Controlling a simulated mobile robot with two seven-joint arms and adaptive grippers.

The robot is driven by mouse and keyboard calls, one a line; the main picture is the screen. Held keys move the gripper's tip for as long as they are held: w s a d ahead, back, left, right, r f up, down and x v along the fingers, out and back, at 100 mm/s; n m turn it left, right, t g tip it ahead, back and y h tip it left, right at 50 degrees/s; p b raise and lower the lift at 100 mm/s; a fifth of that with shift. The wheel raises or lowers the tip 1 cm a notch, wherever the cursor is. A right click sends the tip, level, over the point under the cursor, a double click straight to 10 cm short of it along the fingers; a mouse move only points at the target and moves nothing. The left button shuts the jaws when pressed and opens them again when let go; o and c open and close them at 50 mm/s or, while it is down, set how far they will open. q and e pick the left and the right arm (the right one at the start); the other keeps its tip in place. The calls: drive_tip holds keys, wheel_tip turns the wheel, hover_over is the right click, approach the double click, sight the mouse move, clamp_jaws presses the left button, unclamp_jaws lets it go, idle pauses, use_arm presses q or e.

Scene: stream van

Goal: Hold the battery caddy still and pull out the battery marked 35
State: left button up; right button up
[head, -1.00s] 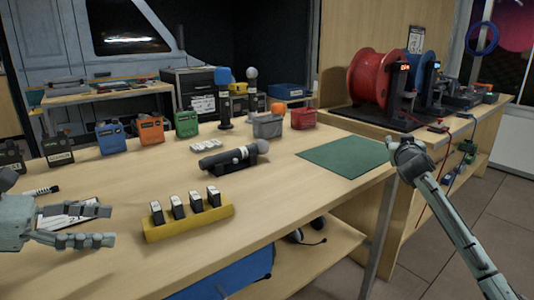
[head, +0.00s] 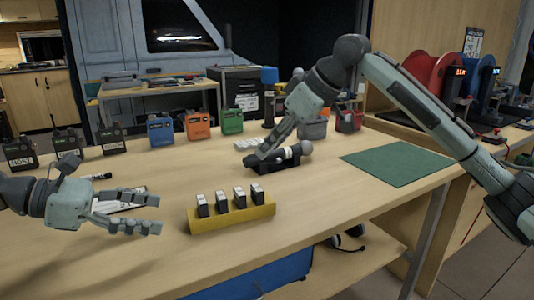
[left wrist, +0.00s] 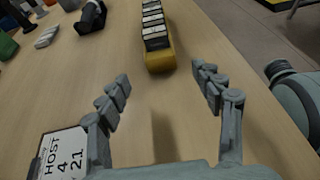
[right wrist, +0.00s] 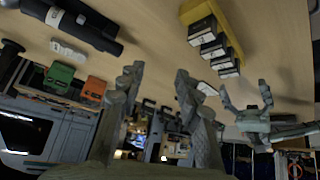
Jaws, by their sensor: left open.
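The yellow battery caddy (head: 232,218) stands near the table's front edge, with several dark, pale-topped batteries (head: 239,198) upright in a row. The caddy also shows in the left wrist view (left wrist: 160,62) and the right wrist view (right wrist: 229,24). The battery labels are too small to read, so I cannot tell which is 35. My left gripper (head: 157,213) is open and empty, just left of the caddy's end, its fingers pointing at it. My right gripper (head: 262,154) is beyond the caddy, in front of the microphone; its fingers are apart and empty in the right wrist view (right wrist: 158,74).
A microphone on a dark stand (head: 290,157) lies behind the caddy. Blue (head: 161,129), orange (head: 198,126) and green (head: 232,121) packs line the back. A green mat (head: 398,165) lies to the right.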

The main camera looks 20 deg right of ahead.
sight(188, 215)
use_arm(q)
drive_tip(key=shift+d, duration=0.1)
drive_tip(key=shift+d+f, duration=0.15)
drive_tip(key=shift+d, duration=0.05)
drive_tip(key=x, duration=0.7)
drive_tip(key=shift+w+d, duration=0.1)
use_arm(e)
drive_tip(key=s+a+n+g, duration=0.2)
drive_tip(key=s, duration=0.4)
drive_tip(key=shift+a+r+n+g, duration=0.15)
drive_tip(key=shift+a+n+g, duration=0.15)
drive_tip(key=shift+a, duration=0.1)
use_arm(q)
drive_tip(key=shift+c, duration=0.6)
